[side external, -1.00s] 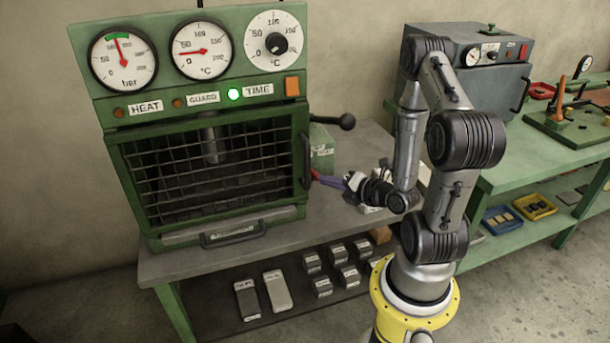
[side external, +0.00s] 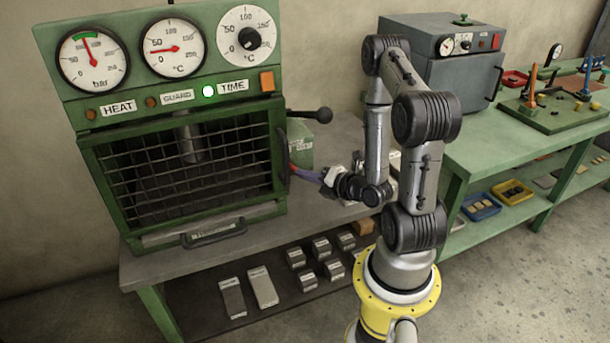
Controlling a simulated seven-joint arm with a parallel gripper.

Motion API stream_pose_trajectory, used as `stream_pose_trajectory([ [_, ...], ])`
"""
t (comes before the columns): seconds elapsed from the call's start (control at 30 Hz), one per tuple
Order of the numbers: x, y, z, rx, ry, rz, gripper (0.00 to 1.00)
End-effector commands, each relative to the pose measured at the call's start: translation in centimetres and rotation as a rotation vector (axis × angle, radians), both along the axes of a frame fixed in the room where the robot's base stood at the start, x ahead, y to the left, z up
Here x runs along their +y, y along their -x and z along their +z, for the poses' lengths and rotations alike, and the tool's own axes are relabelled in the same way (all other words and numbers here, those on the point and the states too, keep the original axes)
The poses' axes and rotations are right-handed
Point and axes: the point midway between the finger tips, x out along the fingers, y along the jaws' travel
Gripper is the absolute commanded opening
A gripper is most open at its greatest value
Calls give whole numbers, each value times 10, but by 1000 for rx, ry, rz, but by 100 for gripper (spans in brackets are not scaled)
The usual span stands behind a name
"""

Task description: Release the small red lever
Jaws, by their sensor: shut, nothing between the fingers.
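The small red lever (side external: 293,168) shows as a short red piece at the right side of the green press cabinet, beside its front. My gripper (side external: 302,171) is at the lever, with its purplish fingers pointing left at it. The fingers look shut, with nothing seen between them. The fingertips overlap the lever in this view, so I cannot tell whether they touch it. Much of the lever is hidden or too small to make out.
The green press (side external: 110,185) has a mesh guard (side external: 190,178), gauges and a lit green lamp (side external: 208,91). A black ball-ended lever (side external: 324,114) juts out above my gripper. Several weights lie on the shelf below. A grey cabinet (side external: 450,90) stands at right on a green bench.

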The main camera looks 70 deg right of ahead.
Motion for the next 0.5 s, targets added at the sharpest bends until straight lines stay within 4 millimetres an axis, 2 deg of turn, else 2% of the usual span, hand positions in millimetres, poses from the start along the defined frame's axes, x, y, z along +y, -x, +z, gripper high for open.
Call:
stream_pose_trajectory([
  [0.3,-16,-48,-14,-1,1,4,0],
  [0.5,-25,-68,-20,0,1,2,0],
])
